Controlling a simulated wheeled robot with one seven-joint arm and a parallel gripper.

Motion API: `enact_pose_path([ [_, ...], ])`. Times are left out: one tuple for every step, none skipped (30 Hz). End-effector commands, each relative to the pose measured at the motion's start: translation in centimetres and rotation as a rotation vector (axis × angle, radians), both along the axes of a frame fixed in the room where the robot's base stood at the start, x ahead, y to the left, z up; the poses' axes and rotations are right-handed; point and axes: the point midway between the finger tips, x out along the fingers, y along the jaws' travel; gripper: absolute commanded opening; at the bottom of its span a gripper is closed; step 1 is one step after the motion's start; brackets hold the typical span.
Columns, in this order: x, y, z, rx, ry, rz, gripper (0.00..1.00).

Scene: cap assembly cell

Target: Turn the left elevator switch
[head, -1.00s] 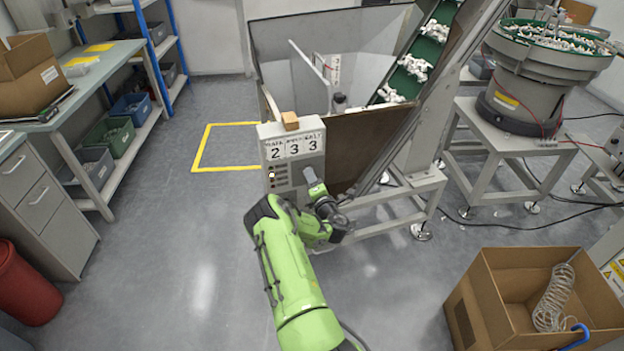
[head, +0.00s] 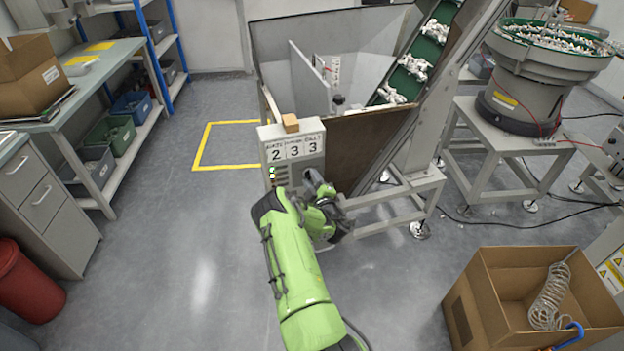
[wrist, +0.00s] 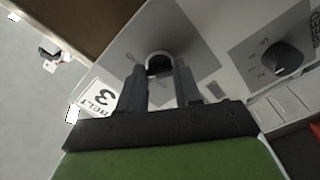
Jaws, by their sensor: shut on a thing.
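In the wrist view, a dark rotary switch (wrist: 160,66) with a pale rim sits between the two fingers of my gripper (wrist: 159,76). The fingers are shut on it, one on each side, and hide part of it. A second black knob with a marked dial (wrist: 284,58) sits apart on the right. In the head view, my gripper (head: 312,178) is at the lower right of the box face, and my arm hides the switches.
An open cardboard box (head: 535,300) is at the lower right.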

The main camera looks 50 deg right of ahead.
Motion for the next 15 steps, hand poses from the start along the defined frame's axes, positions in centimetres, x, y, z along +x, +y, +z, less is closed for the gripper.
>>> enact_pose_path([
  [-0.16, -0.05, -0.06, 0.028, -0.015, -0.004, 0.03],
  [-0.15, -0.04, -0.08, 0.045, -0.027, -0.004, 0.03],
  [-0.15, -0.04, -0.08, 0.065, -0.04, -0.004, 0.03],
  [-0.15, -0.04, -0.09, 0.078, -0.05, -0.004, 0.03],
  [-0.15, -0.03, -0.11, 0.094, -0.06, -0.003, 0.03],
  [-0.15, -0.04, -0.12, 0.11, -0.071, -0.003, 0.03],
  [-0.14, -0.03, -0.13, 0.12, -0.079, -0.004, 0.03],
  [-0.15, -0.03, -0.14, 0.131, -0.085, -0.004, 0.03],
  [-0.16, -0.03, -0.16, 0.145, -0.094, -0.004, 0.03],
  [-0.15, -0.03, -0.18, 0.153, -0.1, -0.004, 0.03],
  [-0.17, -0.03, -0.18, 0.161, -0.105, -0.004, 0.03],
  [-0.17, -0.03, -0.2, 0.169, -0.111, -0.004, 0.03],
  [-0.17, -0.04, -0.21, 0.175, -0.115, -0.004, 0.03],
  [-0.18, -0.03, -0.22, 0.18, -0.118, -0.004, 0.03],
  [-0.18, -0.03, -0.23, 0.186, -0.122, -0.005, 0.03],
])
